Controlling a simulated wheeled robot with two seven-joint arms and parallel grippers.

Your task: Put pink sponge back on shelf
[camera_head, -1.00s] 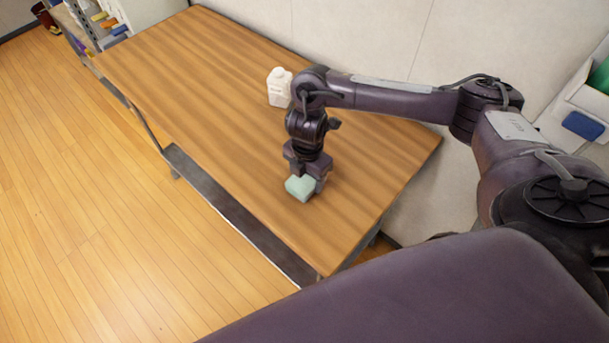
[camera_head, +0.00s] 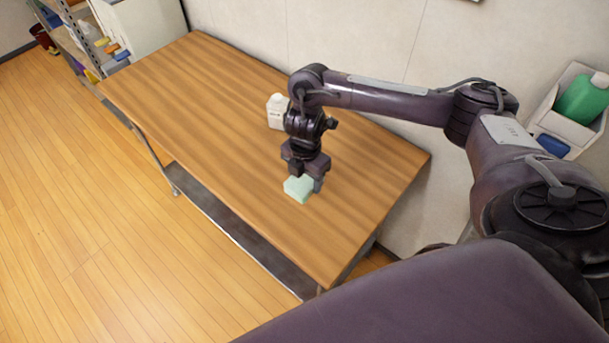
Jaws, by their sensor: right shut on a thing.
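My right gripper (camera_head: 303,178) is shut on a small pale green block (camera_head: 298,189), which looks like a sponge but is not pink. It is over the right part of the wooden table (camera_head: 200,110); whether the block touches the tabletop is hard to tell. A shelf rack (camera_head: 72,48) stands at the upper left beyond the table, with several small coloured items on it, partly cut off by the frame. I make out no pink sponge. My left gripper is not in view.
A white bottle (camera_head: 275,112) stands on the table just behind my right gripper. A white wall bin (camera_head: 567,128) at the right holds a green bottle (camera_head: 582,100) and a blue item (camera_head: 553,146). The table's left half and the floor in front are clear.

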